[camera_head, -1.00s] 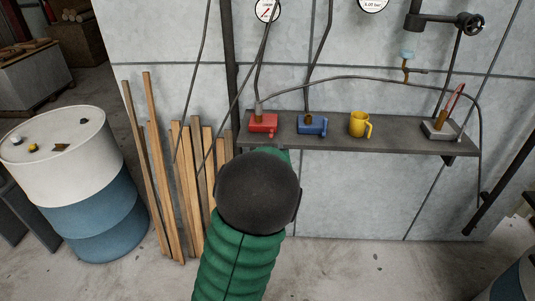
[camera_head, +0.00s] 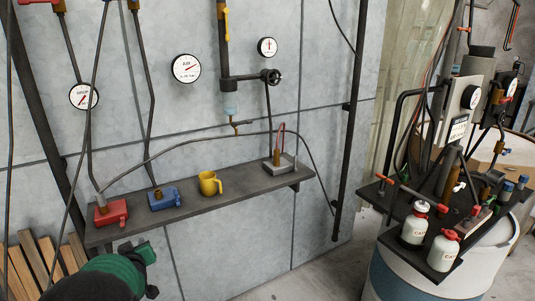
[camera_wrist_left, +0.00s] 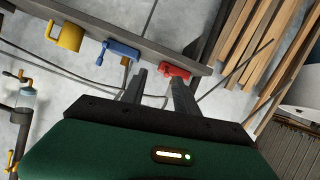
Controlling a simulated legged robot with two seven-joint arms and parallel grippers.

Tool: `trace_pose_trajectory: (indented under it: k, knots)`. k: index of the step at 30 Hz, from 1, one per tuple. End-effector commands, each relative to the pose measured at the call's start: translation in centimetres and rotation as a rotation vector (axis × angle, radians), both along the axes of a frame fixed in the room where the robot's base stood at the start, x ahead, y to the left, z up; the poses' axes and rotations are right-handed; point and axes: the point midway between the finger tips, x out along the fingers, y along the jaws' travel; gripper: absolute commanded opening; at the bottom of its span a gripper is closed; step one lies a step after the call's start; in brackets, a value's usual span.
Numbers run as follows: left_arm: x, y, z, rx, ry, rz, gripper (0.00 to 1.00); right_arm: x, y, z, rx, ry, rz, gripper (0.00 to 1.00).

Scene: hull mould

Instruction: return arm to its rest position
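My left arm (camera_head: 105,278) is green with a dark joint and comes in at the bottom left of the head view, in front of the shelf's left end. In the left wrist view my left gripper (camera_wrist_left: 158,78) has its two dark fingers apart, with nothing between them. Beyond the fingers are the grey shelf (camera_wrist_left: 85,37) and a red valve block (camera_wrist_left: 174,71). In the head view the fingertips cannot be made out. My right arm and gripper are in neither view.
The wall shelf (camera_head: 240,190) carries a red block (camera_head: 111,212), a blue block (camera_head: 163,199), a yellow mug (camera_head: 209,184) and a grey box (camera_head: 280,164). Wooden planks (camera_head: 35,262) lean at the left. A cluttered drum (camera_head: 405,280) stands at the right. Floor between is clear.

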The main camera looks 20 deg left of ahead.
Motion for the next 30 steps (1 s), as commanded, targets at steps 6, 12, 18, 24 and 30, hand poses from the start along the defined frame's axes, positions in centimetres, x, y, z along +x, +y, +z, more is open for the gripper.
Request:
trace_pose_trajectory:
  k: [6,12,18,24,30]
  knots:
    - [-0.5,-16.0,-7.5,-0.203,0.319,-0.314,0.36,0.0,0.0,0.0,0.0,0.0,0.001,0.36]
    - [-8.0,-30.7,-12.2,-0.27,0.701,-0.683,0.36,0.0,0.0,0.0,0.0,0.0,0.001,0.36]
    - [-14.2,-35.7,-13.7,-0.253,0.926,-0.872,0.36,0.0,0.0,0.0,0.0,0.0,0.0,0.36]
    - [-14.7,-35.8,-13.8,-0.253,0.943,-0.884,0.36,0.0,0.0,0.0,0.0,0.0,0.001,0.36]
    - [-14.6,-35.9,-13.8,-0.252,0.942,-0.883,0.36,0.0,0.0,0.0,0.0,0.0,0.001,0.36]
